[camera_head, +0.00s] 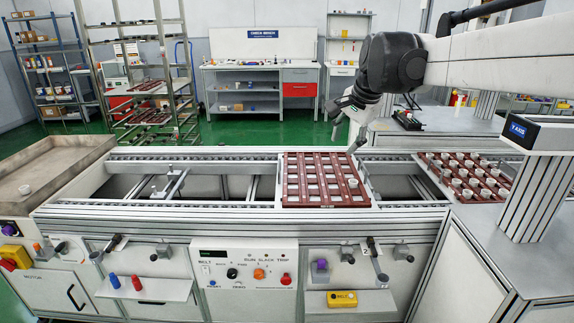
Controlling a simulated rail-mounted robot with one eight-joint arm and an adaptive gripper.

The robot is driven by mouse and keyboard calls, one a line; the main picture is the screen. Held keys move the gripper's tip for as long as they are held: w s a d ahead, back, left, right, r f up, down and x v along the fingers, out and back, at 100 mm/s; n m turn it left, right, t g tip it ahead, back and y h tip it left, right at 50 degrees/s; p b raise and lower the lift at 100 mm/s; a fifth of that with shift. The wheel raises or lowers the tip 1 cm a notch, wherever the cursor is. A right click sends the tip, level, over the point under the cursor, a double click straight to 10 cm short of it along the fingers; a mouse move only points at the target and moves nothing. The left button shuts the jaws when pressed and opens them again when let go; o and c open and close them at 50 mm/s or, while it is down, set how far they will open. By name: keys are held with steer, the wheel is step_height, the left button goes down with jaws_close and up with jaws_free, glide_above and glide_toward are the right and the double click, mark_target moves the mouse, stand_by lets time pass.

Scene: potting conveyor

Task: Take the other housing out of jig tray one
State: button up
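A red-brown jig tray (327,201) with a grid of pockets lies on the conveyor, a little right of the middle. Its pockets look mostly empty. One small white housing (352,183) appears to sit near its right edge. My gripper (356,146) points down above the tray's back right corner, apart from that housing. Its fingers are small and dark here, and I cannot tell whether they are open or hold anything. No tray number is readable.
A second red-brown tray (512,188) with several white cups lies at the right. A lone white cup (25,189) stands in the wide grey tray (75,150) at the left. A post with a display (522,131) rises at the right. The conveyor left of the middle tray carries no tray.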

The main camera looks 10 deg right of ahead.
steer(key=w+d+f+m, duration=0.1)
steer(key=w+d+m, duration=0.25)
steer(key=w, duration=0.55)
steer(key=m+g+y, duration=0.2)
steer(key=m, duration=0.9)
glide_above(354, 181)
steer(key=s+d, duration=0.3)
steer(key=s, duration=0.2)
step_height(354, 181, down, 20)
steer(key=b+x, duration=0.1)
steer(key=x, duration=0.7)
steer(key=b+x, duration=0.1)
steer(key=x, duration=0.4)
steer(key=shift+a+b, duration=0.35)
steer(key=shift+w, duration=0.1)
steer(key=shift+c, duration=0.3)
steer(key=c, duration=0.4)
